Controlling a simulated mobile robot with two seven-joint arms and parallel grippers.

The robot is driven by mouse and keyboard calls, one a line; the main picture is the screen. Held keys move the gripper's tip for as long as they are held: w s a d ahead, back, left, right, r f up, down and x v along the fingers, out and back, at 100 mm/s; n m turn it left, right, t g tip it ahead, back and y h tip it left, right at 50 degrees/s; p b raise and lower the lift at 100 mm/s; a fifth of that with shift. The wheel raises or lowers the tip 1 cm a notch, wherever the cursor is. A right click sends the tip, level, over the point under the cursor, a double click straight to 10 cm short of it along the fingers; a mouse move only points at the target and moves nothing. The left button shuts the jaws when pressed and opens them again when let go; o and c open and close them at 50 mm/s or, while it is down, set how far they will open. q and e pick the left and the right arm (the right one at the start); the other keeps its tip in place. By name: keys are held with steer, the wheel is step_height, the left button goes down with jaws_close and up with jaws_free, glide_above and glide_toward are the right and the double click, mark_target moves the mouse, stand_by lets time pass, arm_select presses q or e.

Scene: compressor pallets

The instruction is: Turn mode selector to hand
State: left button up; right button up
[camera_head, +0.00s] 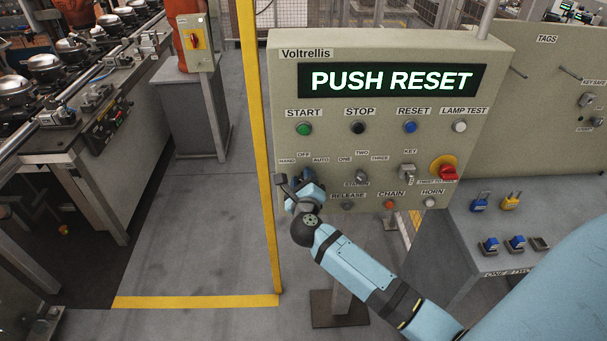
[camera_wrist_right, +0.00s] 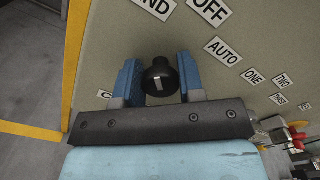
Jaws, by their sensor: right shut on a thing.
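The mode selector is a round black knob with a white mark (camera_wrist_right: 157,86), on the face of the beige control panel (camera_head: 385,75). Labels for HAND (camera_wrist_right: 154,7), OFF (camera_wrist_right: 209,10) and AUTO (camera_wrist_right: 222,50) stand around it. My right gripper (camera_head: 303,188) reaches the panel's lower left, and in the head view it hides the knob. In the wrist view its two blue fingers (camera_wrist_right: 160,72) are shut on the knob, one on each side. The white mark runs nearly upright in that view; which label it points to is unclear. My left gripper is not in view.
The panel display reads PUSH RESET (camera_head: 392,80). A station selector (camera_head: 361,177), key switch (camera_head: 407,173) and red emergency stop (camera_head: 447,172) sit right of my gripper. A yellow post (camera_head: 262,150) stands close on the left. Padlocks (camera_head: 511,201) lie on a grey shelf at right.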

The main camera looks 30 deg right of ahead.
stand_by(0.4)
steer(key=o, duration=0.9)
steer(key=b+v, duration=0.2)
steer(key=v, duration=1.2)
steer(key=shift+b, duration=0.3)
steer(key=shift+w, duration=0.1)
